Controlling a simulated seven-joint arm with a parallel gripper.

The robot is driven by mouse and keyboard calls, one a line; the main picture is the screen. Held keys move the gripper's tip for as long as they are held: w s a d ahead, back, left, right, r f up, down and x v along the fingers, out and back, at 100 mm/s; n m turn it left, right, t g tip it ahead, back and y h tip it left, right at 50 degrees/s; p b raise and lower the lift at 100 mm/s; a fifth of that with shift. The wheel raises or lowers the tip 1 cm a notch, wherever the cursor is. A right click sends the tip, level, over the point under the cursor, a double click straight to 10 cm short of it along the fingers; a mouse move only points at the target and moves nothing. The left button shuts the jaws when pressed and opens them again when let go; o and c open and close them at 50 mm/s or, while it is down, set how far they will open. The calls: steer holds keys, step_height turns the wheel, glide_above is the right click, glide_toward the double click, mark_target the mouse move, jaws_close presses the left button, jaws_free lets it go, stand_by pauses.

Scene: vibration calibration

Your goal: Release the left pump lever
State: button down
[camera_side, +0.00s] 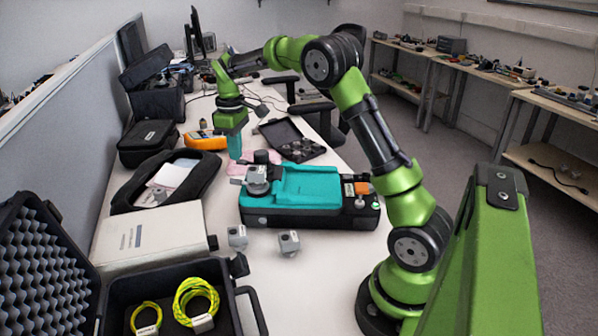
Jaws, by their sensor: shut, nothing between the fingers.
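A teal and black calibration unit (304,189) stands on the white table, in the middle of the view. A round grey metal part (257,180) with a black knob sits at its left end. At its right end are an orange part and a small knob (359,201). I cannot tell for sure which part is the left pump lever. My gripper (235,156) points down behind and left of the unit, over a pink cloth. Its fingers are shut and empty, apart from the unit as far as I can tell.
Two small grey metal blocks (289,243) lie in front of the unit. A white box (150,240), black pouch (165,181) and orange meter (205,140) line the left side. An open black case (255,310) with yellow cables stands in front. An open dark case (292,140) lies behind.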

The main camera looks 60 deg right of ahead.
mark_target(233, 179)
steer(key=f+n, duration=0.1)
steer(key=f, duration=0.1)
steer(key=a+f+n, duration=0.1)
steer(key=f, duration=0.1)
steer(key=a+f+n, duration=0.1)
steer(key=n, duration=0.1)
steer(key=shift+a+f, duration=0.25)
steer(key=shift+f, duration=0.15)
steer(key=a+n, duration=0.1)
steer(key=n, duration=0.1)
steer(key=s+a+n, duration=0.1)
steer(key=n, duration=0.2)
steer(key=s+a+n, duration=0.1)
steer(key=a+n, duration=0.1)
steer(key=n, duration=0.1)
steer(key=shift+s, duration=0.25)
steer(key=shift+s+a+r+n, duration=0.5)
steer(key=shift+s+r+n, duration=0.5)
steer(key=shift+r+n, duration=1.7)
steer(key=s+a+r+m+t+y, duration=0.1)
steer(key=s+a+r+m+t, duration=0.2)
steer(key=s+m, duration=0.6)
steer(key=s+a+r+m+t+y, duration=0.1)
steer(key=s+a+r+m+t, duration=0.3)
steer(key=s+a+m, duration=0.4)
steer(key=shift+s+r+m, duration=0.5)
steer(key=shift+s+m, duration=0.4)
steer(key=shift+m, duration=2.5)
